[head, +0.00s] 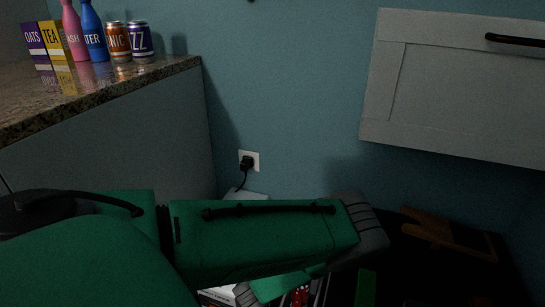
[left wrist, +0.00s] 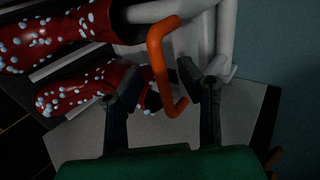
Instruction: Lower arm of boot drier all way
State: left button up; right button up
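The boot drier (left wrist: 228,40) has pale tubes at the top of the left wrist view. Its bent orange handle (left wrist: 156,50) hangs down between the fingers of my left gripper (left wrist: 160,76). The fingers are apart, one on each side of the handle; I cannot tell whether either touches it. Two red boots with pale dots, an upper boot (left wrist: 45,40) and a lower boot (left wrist: 80,88), lie left of the handle. In the head view my green arm hides most of the drier; a bit of dotted red boot (head: 300,296) shows below it. My right gripper is not in view.
A granite counter (head: 120,85) at left holds cans, bottles and boxes. A plug sits in a wall socket (head: 249,161). A white cabinet (head: 455,85) hangs at upper right. A wooden item (head: 448,235) lies on the dark surface at right.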

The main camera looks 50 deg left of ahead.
pick_arm(q)
jog(key=v, duration=1.1)
jog(key=shift+s+d+r, duration=0.15)
jog(key=shift+s+d, duration=0.1)
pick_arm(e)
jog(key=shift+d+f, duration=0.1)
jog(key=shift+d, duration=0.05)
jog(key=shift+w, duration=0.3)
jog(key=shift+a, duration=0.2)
